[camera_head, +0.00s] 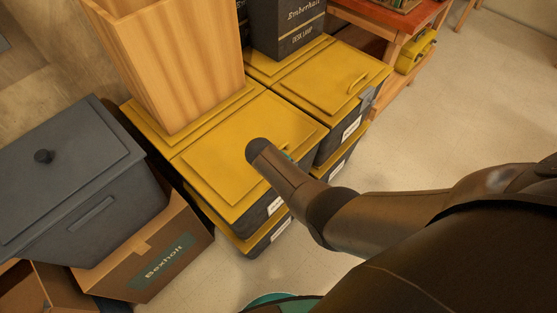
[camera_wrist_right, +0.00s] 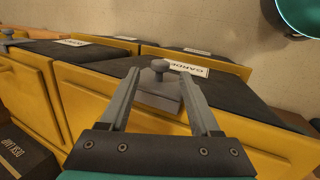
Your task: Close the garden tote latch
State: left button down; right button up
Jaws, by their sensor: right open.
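The garden tote (camera_wrist_right: 240,92), dark with a yellow lid, fills the middle of the right wrist view; its white label (camera_wrist_right: 190,68) reads upside down. A grey latch (camera_wrist_right: 155,95) with a round knob sits on its yellow edge. My right gripper (camera_wrist_right: 162,78) is open, its two fingers on either side of the latch and knob; I cannot tell if they touch it. In the head view a yellow-lidded tote (camera_head: 235,150) lies beneath my right arm, which hides the gripper and the latch. The latch's exact position is unclear. My left gripper is not in view.
A tall wooden bin (camera_head: 175,65) and a dark desk lamp box (camera_head: 285,25) stand on neighbouring totes. Another grey latch (camera_head: 367,97) is on the tote behind. A grey lidded bin (camera_head: 60,180) and a cardboard box (camera_head: 150,255) crowd the left. Floor at right is clear.

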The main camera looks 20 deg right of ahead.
jog(key=p+v, duration=0.4)
jog(key=v, duration=0.6)
